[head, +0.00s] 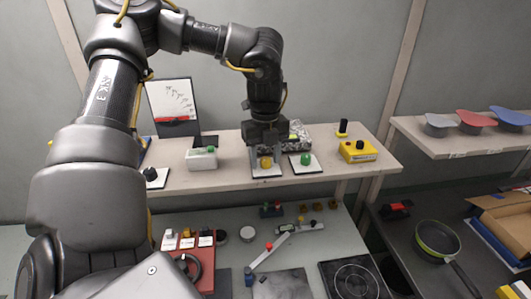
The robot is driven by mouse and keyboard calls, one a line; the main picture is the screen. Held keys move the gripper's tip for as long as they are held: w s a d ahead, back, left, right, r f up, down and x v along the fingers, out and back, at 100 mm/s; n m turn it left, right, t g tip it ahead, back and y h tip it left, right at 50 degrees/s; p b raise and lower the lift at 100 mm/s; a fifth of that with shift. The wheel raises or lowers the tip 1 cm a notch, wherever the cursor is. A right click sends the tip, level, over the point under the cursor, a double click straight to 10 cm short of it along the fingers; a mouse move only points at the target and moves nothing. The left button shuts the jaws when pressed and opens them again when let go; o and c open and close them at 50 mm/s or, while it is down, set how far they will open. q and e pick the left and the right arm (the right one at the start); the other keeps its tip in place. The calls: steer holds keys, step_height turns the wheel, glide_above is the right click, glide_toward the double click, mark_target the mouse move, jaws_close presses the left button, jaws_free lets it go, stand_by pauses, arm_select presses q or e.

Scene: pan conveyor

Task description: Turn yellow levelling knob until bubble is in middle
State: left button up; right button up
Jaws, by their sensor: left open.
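The yellow knob (266,162) sits on a pale square plate (267,172) on the shelf. My left gripper (266,149) points down right over this knob and is open. Its fingers are at or just above the knob; I cannot tell whether they touch it. A green knob (306,159) sits on a similar plate just to the right. A speckled block (299,131) is partly hidden behind the gripper. I cannot make out a bubble in this view. My right gripper is not in view.
The shelf (225,179) also holds a white box with a green top (202,160), a black knob (150,173) and a yellow box (358,151). Below are a red switch panel (190,245), a hotplate (354,281) and a pan (437,240).

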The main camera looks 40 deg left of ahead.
arm_select(q)
steer(key=shift+f, duration=0.15)
steer(key=c, duration=1)
steer(key=shift+w+a+f+m+b, duration=0.1)
steer(key=shift+f+m+b, duration=0.15)
steer(key=shift+m+b, duration=0.55)
steer(key=shift+r+b, duration=0.1)
steer(key=shift+b, duration=0.45)
steer(key=shift+r+m, duration=0.15)
steer(key=shift+m, duration=0.65)
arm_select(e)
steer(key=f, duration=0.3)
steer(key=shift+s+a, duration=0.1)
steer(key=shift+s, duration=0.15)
arm_select(q)
steer(key=o, duration=1)
